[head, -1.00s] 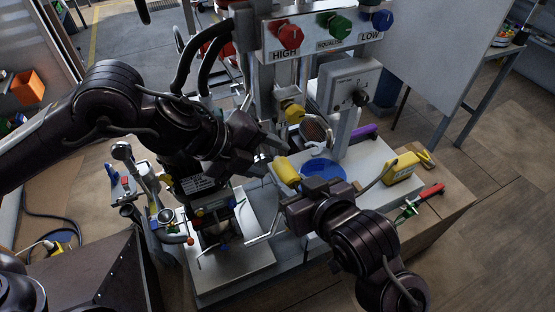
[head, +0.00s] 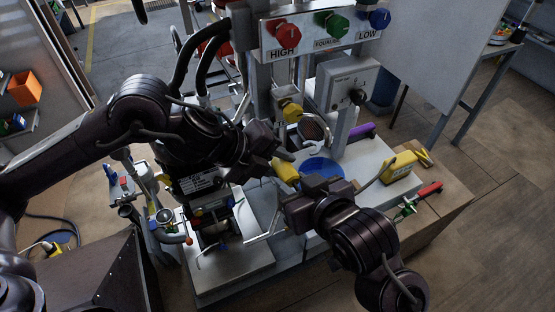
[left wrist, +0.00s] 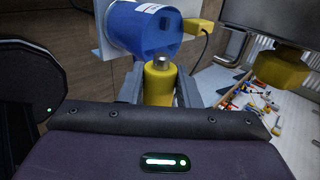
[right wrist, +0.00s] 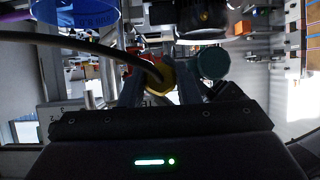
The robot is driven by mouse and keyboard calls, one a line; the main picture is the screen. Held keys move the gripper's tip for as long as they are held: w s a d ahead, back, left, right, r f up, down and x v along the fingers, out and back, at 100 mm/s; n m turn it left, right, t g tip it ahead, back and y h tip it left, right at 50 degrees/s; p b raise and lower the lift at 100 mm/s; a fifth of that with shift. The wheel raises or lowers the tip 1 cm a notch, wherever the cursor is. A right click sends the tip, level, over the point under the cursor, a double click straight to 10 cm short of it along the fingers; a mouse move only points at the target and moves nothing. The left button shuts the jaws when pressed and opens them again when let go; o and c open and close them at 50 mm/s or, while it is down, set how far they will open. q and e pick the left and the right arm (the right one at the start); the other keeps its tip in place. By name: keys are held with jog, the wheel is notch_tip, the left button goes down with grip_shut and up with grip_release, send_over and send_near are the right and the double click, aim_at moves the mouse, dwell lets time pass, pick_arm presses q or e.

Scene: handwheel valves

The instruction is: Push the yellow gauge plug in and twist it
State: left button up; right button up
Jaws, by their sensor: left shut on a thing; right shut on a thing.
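The yellow gauge plug (head: 285,170) is in the air above the white bench, near the blue round dish. My left gripper (head: 278,160) is shut on it from the left. In the left wrist view the yellow plug (left wrist: 160,82) stands between the fingers with its metal tip showing. My right gripper (head: 297,184) is shut on the same plug from the lower right. In the right wrist view the yellow plug (right wrist: 158,76) sits between the fingers, with a dark cable running from it. Both grippers hide parts of the plug. A yellow fitting (head: 291,109) hangs below the panel, clear of the plug.
The panel with red (head: 287,35), green (head: 333,25) and blue (head: 380,18) knobs stands behind. A grey box with a black knob (head: 357,97) is right of the fitting. A yellow gauge box (head: 400,166), purple handle (head: 361,131) and red-handled tool (head: 429,188) lie right.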

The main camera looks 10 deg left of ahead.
jog(key=o, duration=1)
jog(key=shift+s+f, duration=0.1)
jog(key=shift+o, duration=0.2)
